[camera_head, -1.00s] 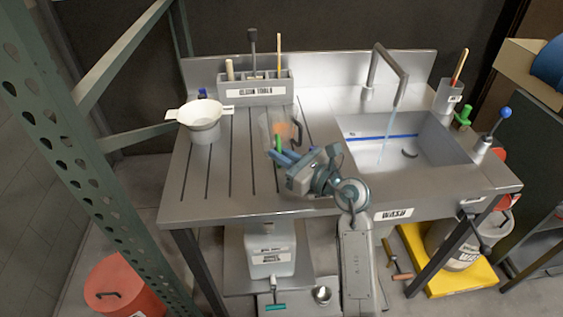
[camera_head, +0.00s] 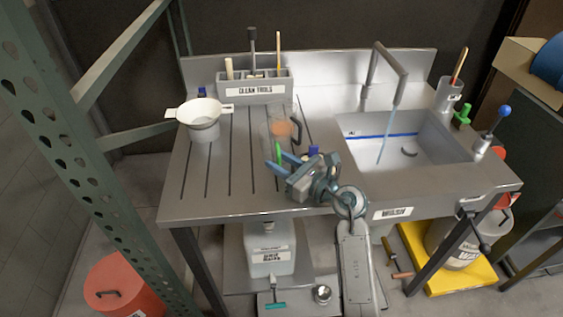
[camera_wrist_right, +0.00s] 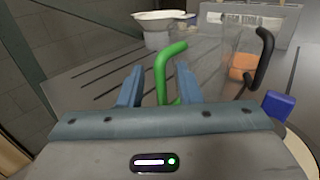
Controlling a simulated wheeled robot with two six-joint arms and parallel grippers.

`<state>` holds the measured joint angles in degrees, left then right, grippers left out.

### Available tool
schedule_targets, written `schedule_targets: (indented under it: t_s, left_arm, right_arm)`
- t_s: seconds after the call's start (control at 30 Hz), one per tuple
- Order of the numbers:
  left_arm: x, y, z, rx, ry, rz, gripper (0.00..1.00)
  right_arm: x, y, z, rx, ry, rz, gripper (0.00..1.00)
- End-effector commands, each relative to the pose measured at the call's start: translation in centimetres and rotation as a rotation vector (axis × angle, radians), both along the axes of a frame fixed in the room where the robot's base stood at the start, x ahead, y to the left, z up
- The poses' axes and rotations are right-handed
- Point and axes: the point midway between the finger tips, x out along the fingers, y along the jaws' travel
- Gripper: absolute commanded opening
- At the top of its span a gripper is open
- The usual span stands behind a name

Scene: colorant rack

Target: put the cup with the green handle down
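The green handle (camera_head: 278,151) shows at the front of the ridged drainboard in the head view. In the wrist view the green handle (camera_wrist_right: 161,75) stands between my right fingers, with a gap on either side. My right gripper (camera_head: 280,163) is open around the handle. I cannot clearly make out the body of this cup; it seems clear or hidden. A clear cup with a black handle (camera_wrist_right: 262,60) and orange contents (camera_wrist_right: 242,66) stands just beyond, to the right. My left gripper is out of view.
A white bowl-like funnel (camera_head: 203,112) sits on a grey container at the left of the drainboard. A labelled tool box (camera_head: 255,92) stands at the back. A blue-topped object (camera_head: 313,150) is right of the gripper. The sink (camera_head: 405,145) has running water.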

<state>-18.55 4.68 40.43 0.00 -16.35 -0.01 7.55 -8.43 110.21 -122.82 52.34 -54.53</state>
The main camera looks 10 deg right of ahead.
Motion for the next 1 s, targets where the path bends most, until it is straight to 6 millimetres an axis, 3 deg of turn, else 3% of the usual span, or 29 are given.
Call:
schedule_targets:
  t_s: [0.17,0.3,0.6,1.0]
  left_arm:
    - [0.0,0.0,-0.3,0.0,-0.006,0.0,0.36]
    - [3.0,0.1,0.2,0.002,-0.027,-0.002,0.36]
    - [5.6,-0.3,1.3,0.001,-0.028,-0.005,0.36]
    - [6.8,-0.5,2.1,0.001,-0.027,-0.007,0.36]
  right_arm:
    - [-0.5,-0.5,0.1,-0.002,-0.001,-0.001,0.31]
    - [-2.5,-2.4,-0.1,-0.005,-0.001,0.0,0.31]
    - [-6.8,-6.4,0.0,-0.005,-0.001,0.0,0.31]
    - [-8.8,-8.2,0.2,0.0,0.0,0.0,0.31]
